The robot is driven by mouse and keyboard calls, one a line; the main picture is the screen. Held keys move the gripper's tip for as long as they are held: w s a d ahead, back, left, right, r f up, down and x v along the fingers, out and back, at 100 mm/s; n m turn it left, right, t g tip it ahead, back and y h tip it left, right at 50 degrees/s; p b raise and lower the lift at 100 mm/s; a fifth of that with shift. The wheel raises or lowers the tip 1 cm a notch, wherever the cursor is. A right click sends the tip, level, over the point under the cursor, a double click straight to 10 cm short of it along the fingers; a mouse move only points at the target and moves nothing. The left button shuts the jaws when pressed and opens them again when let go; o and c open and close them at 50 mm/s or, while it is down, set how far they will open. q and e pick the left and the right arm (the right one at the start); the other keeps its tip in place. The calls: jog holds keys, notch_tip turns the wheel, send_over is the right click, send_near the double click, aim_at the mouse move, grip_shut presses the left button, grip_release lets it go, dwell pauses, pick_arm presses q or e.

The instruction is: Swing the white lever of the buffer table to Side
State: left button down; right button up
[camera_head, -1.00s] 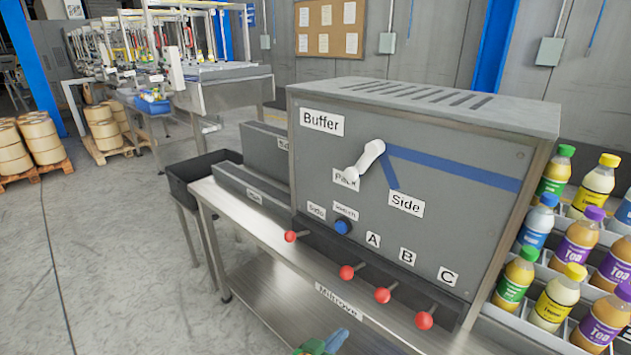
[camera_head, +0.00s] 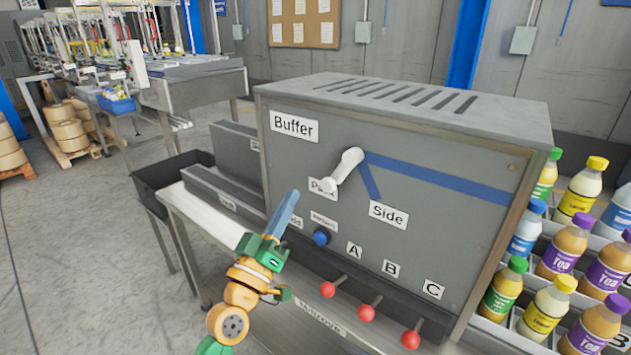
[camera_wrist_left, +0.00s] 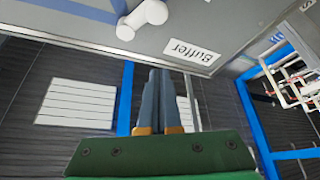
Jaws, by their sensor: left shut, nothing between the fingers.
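The white lever (camera_head: 343,170) is on the front panel of the grey Buffer box (camera_head: 440,160). Its free end points down and left, over the partly covered "Park" label (camera_head: 322,187). The "Side" label (camera_head: 388,214) is to the lower right of the lever. My left gripper (camera_head: 290,203) is shut and empty, in front of the panel, below and left of the lever and apart from it. In the left wrist view the shut fingers (camera_wrist_left: 158,100) reach toward the panel, with the lever (camera_wrist_left: 145,18) above them. My right gripper is not in view.
A blue button (camera_head: 321,237) and several red-knobbed levers (camera_head: 367,313) sit low on the box front, close to my left gripper. Bottles in a rack (camera_head: 545,315) stand at the right. A dark bin (camera_head: 165,175) is at the left.

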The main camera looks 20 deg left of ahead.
aim_at(341, 171)
pick_arm(q)
jog(key=w+d, duration=0.3)
jog(key=w, duration=0.5)
jog(key=shift+w+r+b, duration=0.15)
jog(key=shift+w+b, duration=0.15)
jog(key=shift+b, duration=0.05)
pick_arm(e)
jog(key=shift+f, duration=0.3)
pick_arm(q)
jog(key=shift+w+n, duration=0.1)
jog(key=shift+n, duration=0.3)
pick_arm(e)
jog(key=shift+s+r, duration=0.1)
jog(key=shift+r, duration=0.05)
pick_arm(q)
jog(key=shift+s+d+n+y, duration=0.2)
jog(key=shift+n+y, duration=0.2)
jog(key=shift+y, duration=0.2)
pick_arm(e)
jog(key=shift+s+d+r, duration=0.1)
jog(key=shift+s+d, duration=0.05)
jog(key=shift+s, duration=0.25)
